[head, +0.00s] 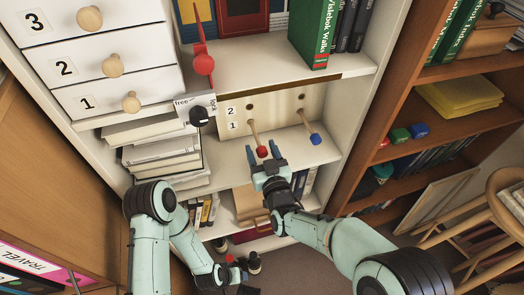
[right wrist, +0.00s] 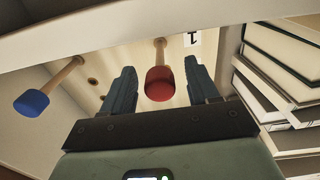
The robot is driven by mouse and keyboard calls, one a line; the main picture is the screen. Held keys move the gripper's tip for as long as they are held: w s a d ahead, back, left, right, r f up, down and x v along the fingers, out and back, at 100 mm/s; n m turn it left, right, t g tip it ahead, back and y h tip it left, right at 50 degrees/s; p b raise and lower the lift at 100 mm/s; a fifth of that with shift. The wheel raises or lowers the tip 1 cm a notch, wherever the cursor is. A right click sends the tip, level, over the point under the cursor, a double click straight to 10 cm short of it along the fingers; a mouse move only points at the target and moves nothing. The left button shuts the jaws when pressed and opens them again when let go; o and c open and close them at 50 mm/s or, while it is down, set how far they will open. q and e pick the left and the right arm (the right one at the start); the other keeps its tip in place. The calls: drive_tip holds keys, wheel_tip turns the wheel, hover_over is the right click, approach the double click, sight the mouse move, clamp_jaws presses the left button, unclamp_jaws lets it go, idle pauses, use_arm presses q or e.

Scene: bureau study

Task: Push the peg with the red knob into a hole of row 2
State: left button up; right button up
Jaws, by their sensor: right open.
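The peg with the red knob (head: 262,151) sticks out of the pale panel (head: 277,104) in the bookcase, its shaft meeting the panel level with label 1. Its knob also shows in the right wrist view (right wrist: 160,86). My right gripper (head: 264,154) is open, with one finger on each side of the red knob, not closed on it. Two dark row 2 holes (head: 250,107) show empty above, level with label 2. A blue-knobbed peg (head: 315,139) stands in row 1 to the right. My left gripper (head: 233,275) is low down; its jaws are unclear.
A black knob (head: 199,116) with a red pointer (head: 203,62) is left of the panel, by a label reading "free" and "lock". Stacked books (head: 160,150) lie further left. A shelf edge (right wrist: 150,20) crosses the top of the right wrist view.

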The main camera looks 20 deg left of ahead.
clamp_jaws()
drive_tip(key=shift+s+d, duration=0.1)
use_arm(q)
drive_tip(key=shift+f, duration=0.1)
use_arm(e)
drive_tip(key=shift+v, duration=3.05)
drive_tip(key=shift+r, duration=0.1)
